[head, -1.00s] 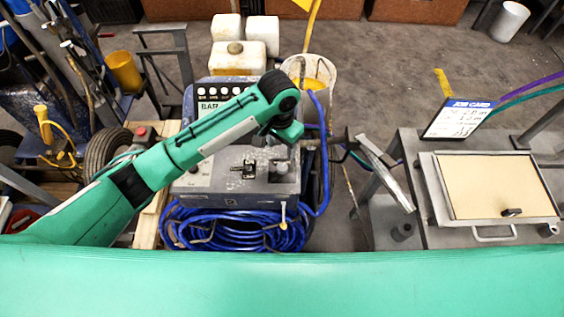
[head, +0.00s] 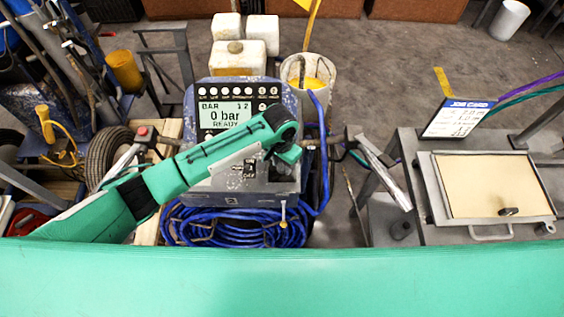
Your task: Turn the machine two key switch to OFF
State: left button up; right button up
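The striper machine (head: 205,183) stands in the middle of the head view. Its lit screen (head: 225,114) reads "0 bar" and "READY". A small switch with a white-marked plate (head: 249,168) sits on the grey lower panel; it looks like the key switch, but its position is too small to read. My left arm crosses the panel from the left, its wrist bent down just right of that switch. My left gripper (head: 284,166) is small and mostly hidden under the wrist, apparently apart from the switch; its opening cannot be made out. My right gripper is out of view.
A coiled blue hose (head: 235,228) lies in front of the machine. A handlebar (head: 380,170) juts out at its right. A grey stand (head: 430,235) with a tan panel and a job card (head: 460,118) is farther right. White containers (head: 238,58) stand behind.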

pick_arm(q)
jog(key=c, duration=0.5)
jog(key=shift+r+n+p, duration=0.2)
jog(key=shift+n+p, duration=0.1)
jog(key=shift+p, duration=0.4)
jog(key=n+p, duration=0.7)
jog(key=p, duration=0.2)
jog(key=shift+d+r, duration=0.1)
jog(key=n+p, duration=0.2)
jog(key=n, duration=0.1)
jog(key=shift+f+n+p, duration=0.2)
jog(key=shift+n+p, duration=0.5)
jog(key=o, duration=1)
jog(key=shift+f, duration=0.1)
jog(key=shift+c, duration=0.2)
